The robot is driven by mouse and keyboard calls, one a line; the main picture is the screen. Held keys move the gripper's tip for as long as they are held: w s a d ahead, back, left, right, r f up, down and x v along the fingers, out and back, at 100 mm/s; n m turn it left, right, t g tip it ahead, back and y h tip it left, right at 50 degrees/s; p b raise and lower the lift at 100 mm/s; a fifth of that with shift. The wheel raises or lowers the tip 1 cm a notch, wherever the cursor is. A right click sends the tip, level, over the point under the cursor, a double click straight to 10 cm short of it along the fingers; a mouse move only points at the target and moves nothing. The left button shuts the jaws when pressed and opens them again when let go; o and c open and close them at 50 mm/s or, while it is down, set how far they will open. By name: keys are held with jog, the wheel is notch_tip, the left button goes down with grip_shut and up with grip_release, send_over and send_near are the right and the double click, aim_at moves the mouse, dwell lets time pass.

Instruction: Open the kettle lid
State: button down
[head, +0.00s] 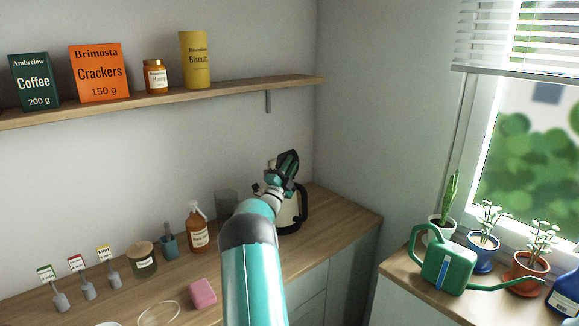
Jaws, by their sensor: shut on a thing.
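The kettle (289,217) stands upright on the wooden counter near the right corner, with a cream body and a black handle on its right side. My arm crosses in front of it and hides much of its body. My gripper (285,165) is at the kettle's top, dark with teal parts, and is shut on what appears to be the kettle lid. The lid and the contact are hidden behind the gripper and wrist, so the lid's angle cannot be told.
A spray bottle (197,228), a grey canister (227,201), a blue cup (169,245), a lidded jar (143,262) and a pink block (203,293) stand left of the kettle. A shelf (215,91) hangs above. A green watering can (447,266) and potted plants are on the right sill.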

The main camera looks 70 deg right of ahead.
jog(key=c, duration=1.3)
grip_release()
jog(key=v, duration=1.3)
jog(key=shift+a+f, duration=0.2)
jog(key=shift+a, duration=0.15)
